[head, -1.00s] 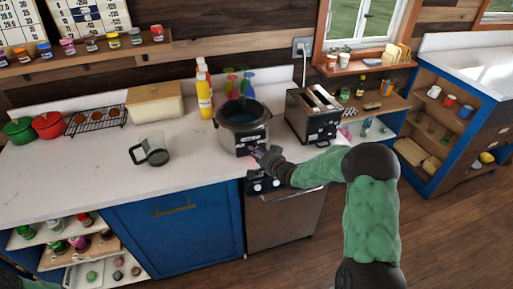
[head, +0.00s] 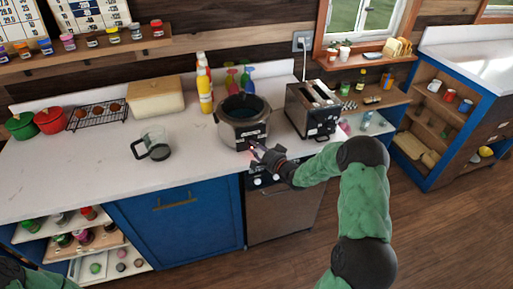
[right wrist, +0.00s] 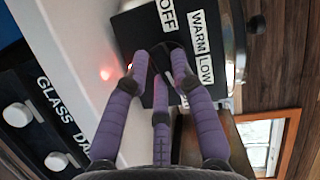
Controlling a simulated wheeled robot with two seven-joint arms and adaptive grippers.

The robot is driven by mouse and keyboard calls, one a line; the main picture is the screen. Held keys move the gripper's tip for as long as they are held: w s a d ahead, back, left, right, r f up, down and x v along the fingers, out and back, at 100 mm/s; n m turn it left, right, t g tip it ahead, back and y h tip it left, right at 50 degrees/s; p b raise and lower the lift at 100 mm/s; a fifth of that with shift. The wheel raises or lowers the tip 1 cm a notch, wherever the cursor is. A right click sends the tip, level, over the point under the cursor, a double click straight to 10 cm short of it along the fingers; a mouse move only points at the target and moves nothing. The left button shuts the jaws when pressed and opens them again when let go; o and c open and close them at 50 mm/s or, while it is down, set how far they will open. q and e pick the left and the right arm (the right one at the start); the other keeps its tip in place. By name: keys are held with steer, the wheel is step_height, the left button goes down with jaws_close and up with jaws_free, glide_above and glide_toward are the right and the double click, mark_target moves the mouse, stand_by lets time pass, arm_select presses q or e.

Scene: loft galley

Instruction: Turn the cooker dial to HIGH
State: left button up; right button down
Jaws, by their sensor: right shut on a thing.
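The cooker (head: 226,131) is a round silver pot with a dark inside, standing near the counter's front edge. In the right wrist view its black front panel (right wrist: 133,35) shows the labels OFF, WARM and LOW; no HIGH label is readable. My right gripper (head: 257,149) is at the cooker's front. In the wrist view its purple fingers (right wrist: 160,68) are closed around the dark dial (right wrist: 170,50), which they mostly hide. I cannot tell which label the dial points to. My left gripper is not in view.
A toaster (head: 312,108) stands close on the right of the cooker. A glass jug (head: 153,146) stands to the left, with clear counter between. Bottles (head: 205,95) stand behind. Below the counter edge is a silver appliance (head: 280,212) with white knobs (right wrist: 18,114).

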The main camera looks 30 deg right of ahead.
steer(key=shift+a+f, duration=0.35)
steer(key=c, duration=1.1)
jaws_free()
steer(key=shift+o, duration=0.3)
steer(key=shift+w+r, duration=0.1)
steer(key=shift+r, duration=0.05)
steer(key=shift+d, duration=0.1)
steer(key=shift+r, duration=0.1)
steer(key=s+d+r, duration=0.1)
steer(key=s, duration=1.1)
steer(key=shift+d, duration=0.4)
steer(key=shift+w, duration=0.1)
